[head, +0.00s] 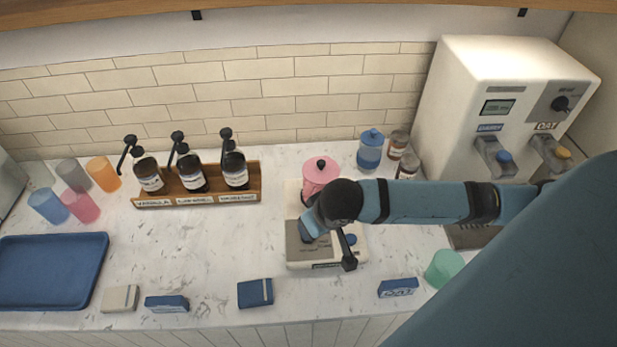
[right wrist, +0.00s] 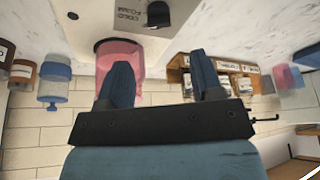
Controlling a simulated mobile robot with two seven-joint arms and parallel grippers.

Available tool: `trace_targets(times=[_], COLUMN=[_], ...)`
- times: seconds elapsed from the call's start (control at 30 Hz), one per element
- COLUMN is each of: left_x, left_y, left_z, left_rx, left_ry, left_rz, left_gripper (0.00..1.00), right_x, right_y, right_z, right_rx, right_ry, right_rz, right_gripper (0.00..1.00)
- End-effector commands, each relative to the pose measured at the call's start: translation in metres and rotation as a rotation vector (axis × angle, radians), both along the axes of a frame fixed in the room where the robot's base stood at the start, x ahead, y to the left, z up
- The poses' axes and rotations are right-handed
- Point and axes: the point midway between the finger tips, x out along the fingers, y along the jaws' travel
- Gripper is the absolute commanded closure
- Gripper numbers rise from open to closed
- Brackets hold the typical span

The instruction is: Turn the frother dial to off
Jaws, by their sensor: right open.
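The frother is a white base (head: 297,259) with a pink lidded jug (head: 320,172) at its back, on the marble counter. In the right wrist view the frother base (right wrist: 90,22) shows upside down, with a "cold foam" label and a dark dial (right wrist: 158,14). The pink jug (right wrist: 118,50) is partly behind a finger. My right gripper (head: 329,238) is over the frother base in the head view and hides the dial there. In the wrist view its blue fingers (right wrist: 163,78) are apart with nothing between them; the dial lies beyond the tips. My left gripper is not in view.
A wooden rack (head: 195,200) with pump bottles stands left of the frother. A blue canister (head: 370,150) and small jars are behind it. A white dispenser (head: 500,80) stands right. A green cup (head: 443,268) and small blue blocks (head: 255,293) line the front. The counter's left middle is clear.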

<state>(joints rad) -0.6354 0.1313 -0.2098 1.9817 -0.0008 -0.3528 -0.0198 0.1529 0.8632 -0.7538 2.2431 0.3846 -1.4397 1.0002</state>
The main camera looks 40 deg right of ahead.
Motion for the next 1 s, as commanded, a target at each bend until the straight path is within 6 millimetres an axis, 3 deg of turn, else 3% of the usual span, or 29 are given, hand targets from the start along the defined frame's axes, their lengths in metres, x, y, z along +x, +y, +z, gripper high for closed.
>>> trace_targets(times=[0.2, 0.4, 0.6, 0.87, 1.0], left_x=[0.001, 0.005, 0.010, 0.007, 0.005], left_y=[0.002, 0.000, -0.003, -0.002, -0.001], left_z=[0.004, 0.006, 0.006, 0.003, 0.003], left_rx=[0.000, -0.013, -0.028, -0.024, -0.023], left_ry=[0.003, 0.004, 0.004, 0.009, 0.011], left_rz=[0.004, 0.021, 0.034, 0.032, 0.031], left_gripper=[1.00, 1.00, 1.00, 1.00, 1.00], right_x=[0.019, 0.031, 0.036, 0.036, 0.036], right_y=[0.000, -0.001, -0.001, -0.001, -0.001], right_z=[-0.043, -0.072, -0.085, -0.087, -0.087], right_rx=[-0.001, -0.001, -0.001, -0.001, -0.001], right_ry=[0.001, 0.001, -0.001, -0.001, 0.000], right_rz=[0.000, -0.001, 0.000, 0.001, 0.001], right_gripper=[0.39, 0.39, 0.39, 0.39, 0.67])
